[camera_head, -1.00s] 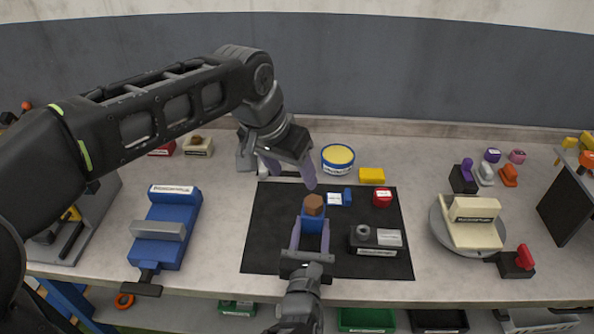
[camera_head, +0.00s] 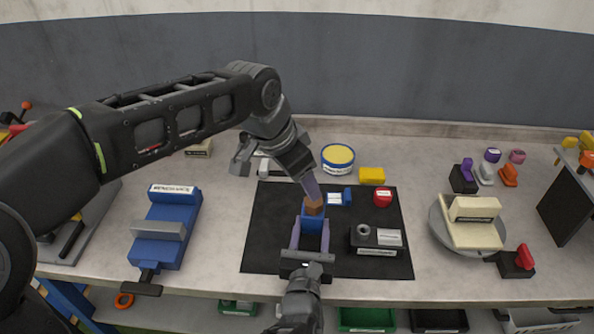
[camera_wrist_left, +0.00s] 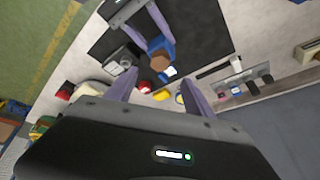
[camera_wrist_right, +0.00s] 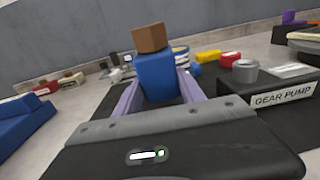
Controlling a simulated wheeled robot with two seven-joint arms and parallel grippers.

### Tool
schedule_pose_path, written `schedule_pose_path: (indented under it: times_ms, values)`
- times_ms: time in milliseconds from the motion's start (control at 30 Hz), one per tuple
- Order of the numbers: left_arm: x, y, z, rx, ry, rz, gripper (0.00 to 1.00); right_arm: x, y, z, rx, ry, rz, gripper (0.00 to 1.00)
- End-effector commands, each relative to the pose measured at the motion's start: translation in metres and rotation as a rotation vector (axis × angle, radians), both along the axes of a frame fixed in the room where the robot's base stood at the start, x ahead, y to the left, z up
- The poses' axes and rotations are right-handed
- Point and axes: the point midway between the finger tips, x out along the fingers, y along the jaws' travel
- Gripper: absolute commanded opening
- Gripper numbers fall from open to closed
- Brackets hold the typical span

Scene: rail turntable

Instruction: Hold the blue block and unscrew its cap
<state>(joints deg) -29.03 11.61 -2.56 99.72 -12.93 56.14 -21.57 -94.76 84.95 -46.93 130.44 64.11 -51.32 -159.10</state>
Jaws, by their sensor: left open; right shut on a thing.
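The blue block (camera_head: 313,222) stands upright over the black mat (camera_head: 265,225), with its brown hexagonal cap (camera_head: 314,208) on top. My right gripper (camera_head: 311,240) is shut on the block from the near side; the right wrist view shows the block (camera_wrist_right: 156,78) between the fingers and the cap (camera_wrist_right: 149,38) on it. My left gripper (camera_head: 310,188) is open, with its fingers reaching down at the cap from the back left. In the left wrist view the cap (camera_wrist_left: 160,62) lies ahead, between the open finger lines.
A grey and black gear pump block (camera_head: 376,240) stands right of the blue block. A red block (camera_head: 382,197), a small blue piece (camera_head: 347,195) and a yellow block (camera_head: 372,175) lie behind. A blue vise (camera_head: 165,230) stands left, a turntable (camera_head: 440,235) right.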

Motion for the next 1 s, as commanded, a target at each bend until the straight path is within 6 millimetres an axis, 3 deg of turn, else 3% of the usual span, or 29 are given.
schedule_pose_path:
  times_ms: [300,500,933,1000]
  values:
    - [0.016,-0.015,-0.055,0.002,0.004,-0.001,0.62,0.000,0.000,0.001,0.001,-0.002,0.000,0.00]
    - [0.025,-0.023,-0.081,0.001,0.002,-0.001,0.62,0.000,0.000,0.001,0.001,-0.002,0.000,0.00]
    - [0.028,-0.025,-0.090,0.000,0.000,0.000,0.62,0.000,0.000,0.001,0.001,-0.002,0.000,0.00]
    - [0.028,-0.025,-0.090,0.000,0.000,0.000,0.57,0.000,0.000,0.001,0.000,-0.002,0.000,0.00]
